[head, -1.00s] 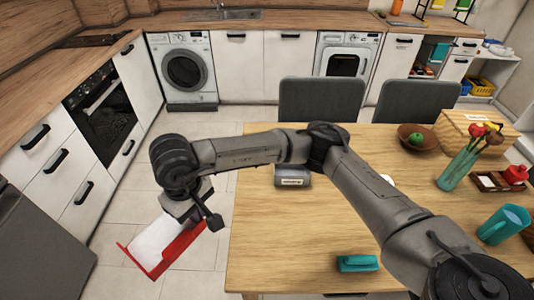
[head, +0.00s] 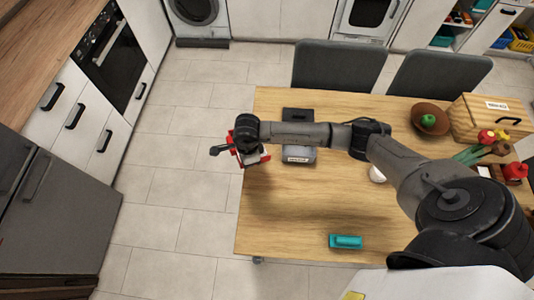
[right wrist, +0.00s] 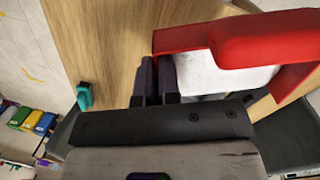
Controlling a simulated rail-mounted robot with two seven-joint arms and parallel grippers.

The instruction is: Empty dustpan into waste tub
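A red dustpan (head: 237,150) with a whitish inside is at the table's left edge in the head view, mostly hidden under my right wrist. In the right wrist view the dustpan (right wrist: 265,42) fills the upper right, its pale inside partly showing. My right gripper (right wrist: 156,72) has its dark fingers close together at the dustpan's near corner and carries it; the exact grip is hidden. A grey tub-like container (head: 299,154) with a pale label stands on the table just right of the dustpan, partly covered by my arm. Its contents cannot be seen. My left gripper is not in view.
The wooden table (head: 290,220) is clear at its front left. A teal object (head: 346,241) lies near the front edge. A brown bowl (head: 430,118) with a green fruit and a wooden box (head: 486,120) stand at right. Grey chairs (head: 338,66) line the far side.

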